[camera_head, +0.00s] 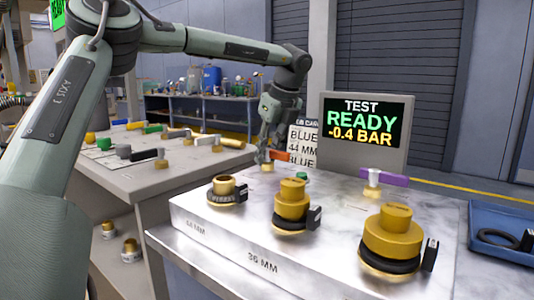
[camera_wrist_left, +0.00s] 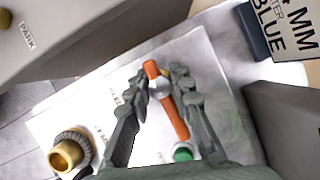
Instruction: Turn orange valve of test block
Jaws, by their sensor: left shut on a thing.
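The test block (camera_head: 330,245) is a pale marbled slab with several brass fittings on top. Its orange valve handle (camera_head: 280,155) is at the far left corner; in the left wrist view the orange handle (camera_wrist_left: 181,125) runs lengthwise between the fingers. My left gripper (camera_head: 267,148) is down at that handle, and in the left wrist view its fingers (camera_wrist_left: 163,85) sit on either side of it, shut on it. A green part (camera_wrist_left: 183,152) is by the handle's lower end. A purple handle (camera_head: 388,177) is at the block's back right. My right gripper is not in view.
A screen (camera_head: 366,133) behind the block reads TEST READY -0.4 BAR. A card (camera_head: 303,142) reading BLUE 44 MM stands close behind my left gripper. A grey bench (camera_head: 150,178) with coloured handles is at left, a blue tray (camera_head: 505,222) at right.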

